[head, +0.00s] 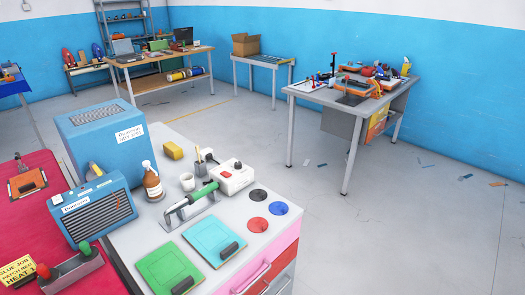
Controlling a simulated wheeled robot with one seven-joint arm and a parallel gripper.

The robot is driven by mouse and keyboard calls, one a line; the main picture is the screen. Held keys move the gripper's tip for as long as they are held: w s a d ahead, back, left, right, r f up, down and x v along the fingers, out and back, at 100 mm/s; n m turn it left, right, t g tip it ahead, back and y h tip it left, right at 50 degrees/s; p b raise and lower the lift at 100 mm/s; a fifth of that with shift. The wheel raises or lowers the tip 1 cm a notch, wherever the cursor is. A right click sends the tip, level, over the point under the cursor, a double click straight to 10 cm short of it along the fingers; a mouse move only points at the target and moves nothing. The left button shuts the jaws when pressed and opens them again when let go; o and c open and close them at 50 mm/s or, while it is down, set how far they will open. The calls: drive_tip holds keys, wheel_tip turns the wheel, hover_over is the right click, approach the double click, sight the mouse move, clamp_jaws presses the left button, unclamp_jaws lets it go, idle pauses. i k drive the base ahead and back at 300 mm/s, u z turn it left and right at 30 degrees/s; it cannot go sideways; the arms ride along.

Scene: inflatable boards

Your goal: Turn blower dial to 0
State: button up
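No part of my gripper shows in the head view. No dial can be made out for certain, and no setting can be read. I cannot tell which of these is the blower.
The grey workbench (140,238) also holds a brown bottle (153,187), a yellow sponge (174,151), green (163,266) and teal (205,235) boards and coloured discs. A red table (30,222) adjoins on the left. Open floor (400,240) lies right, before another cluttered table (330,100).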

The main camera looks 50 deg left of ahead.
sight(238, 165)
drive_tip(key=u, duration=0.35)
drive_tip(key=i, duration=1.5)
drive_tip(key=u, duration=1.65)
drive_tip(key=i, duration=0.9)
drive_tip(key=u, duration=0.9)
drive_tip(key=i, duration=0.3)
drive_tip(key=u, duration=0.25)
